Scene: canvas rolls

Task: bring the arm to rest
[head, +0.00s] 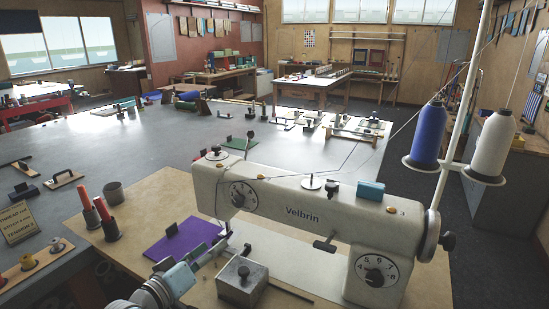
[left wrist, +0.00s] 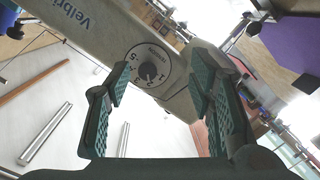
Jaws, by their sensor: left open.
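My left gripper (head: 218,246) is low beside the needle end of the white Velbrin sewing machine (head: 310,205). In the left wrist view the two green-padded fingers of my left gripper (left wrist: 160,88) stand apart with nothing between them. Beyond them the machine's head and its numbered tension dial (left wrist: 147,75) show; the distance between fingers and dial is hard to tell. A purple cloth piece (head: 182,240) with a dark clip lies left of the gripper, and a metal block with a knob (head: 242,282) stands just right of it. My right gripper does not show.
A sign (head: 17,222) stands at the left edge. Blue (head: 429,135) and white (head: 494,145) thread cones stand at right.

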